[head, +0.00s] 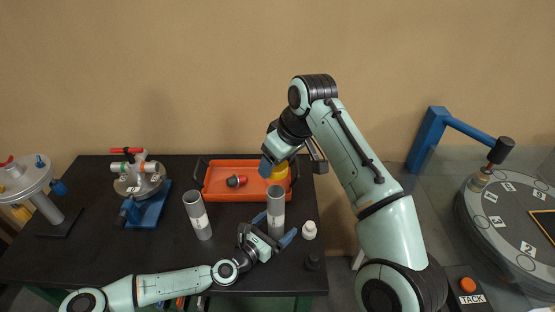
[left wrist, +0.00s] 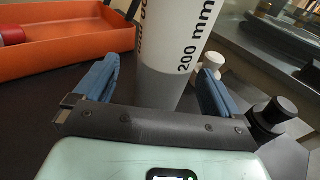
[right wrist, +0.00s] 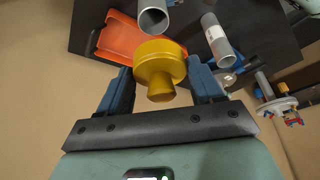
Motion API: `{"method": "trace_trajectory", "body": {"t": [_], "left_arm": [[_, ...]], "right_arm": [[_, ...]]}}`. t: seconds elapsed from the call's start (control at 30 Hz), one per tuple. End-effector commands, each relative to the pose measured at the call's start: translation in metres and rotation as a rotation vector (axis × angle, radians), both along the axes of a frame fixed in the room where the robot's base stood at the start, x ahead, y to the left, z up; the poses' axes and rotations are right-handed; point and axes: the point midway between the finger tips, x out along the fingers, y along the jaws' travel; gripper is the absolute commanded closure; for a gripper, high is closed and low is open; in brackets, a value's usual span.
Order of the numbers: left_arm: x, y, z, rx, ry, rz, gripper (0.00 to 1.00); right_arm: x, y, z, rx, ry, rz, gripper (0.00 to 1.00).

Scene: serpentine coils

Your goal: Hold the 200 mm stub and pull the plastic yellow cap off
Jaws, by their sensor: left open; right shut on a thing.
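The 200 mm stub (head: 275,212) is a grey tube with a white label, standing upright on the black table. Its "200 mm" marking shows in the left wrist view (left wrist: 178,45). My left gripper (left wrist: 160,92) is open, with its blue fingers on either side of the stub and visible gaps. My right gripper (right wrist: 161,88) is shut on the yellow cap (right wrist: 159,62), held by its narrow knob. The cap is off the stub, above the orange tray in the head view (head: 280,172). The stub's open top (right wrist: 153,20) shows in the right wrist view.
The orange tray (head: 222,195) holds a red-and-dark part (head: 236,181). A second grey tube (head: 198,215) stands left of the stub. A white bottle (head: 309,230) and a dark knob-like object (head: 312,261) stand to the right. A valve on a blue stand (head: 148,205) is further left.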

Motion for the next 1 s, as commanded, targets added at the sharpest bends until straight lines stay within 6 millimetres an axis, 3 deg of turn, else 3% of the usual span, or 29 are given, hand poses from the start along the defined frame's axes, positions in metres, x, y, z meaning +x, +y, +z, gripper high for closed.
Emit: {"method": "trace_trajectory", "body": {"t": [0.17,0.53,1.0], "left_arm": [[-0.002,0.002,0.0,0.0,-0.001,0.001,0.03],[-0.035,0.03,0.004,0.0,0.0,0.001,0.03],[-0.068,0.058,0.01,0.0,-0.003,0.001,0.03]], "right_arm": [[0.0,0.0,-0.002,0.001,0.001,0.0,0.66],[-0.004,0.0,-0.019,0.0,0.01,0.0,0.66],[-0.004,0.0,-0.022,0.001,0.013,0.0,0.66]]}}
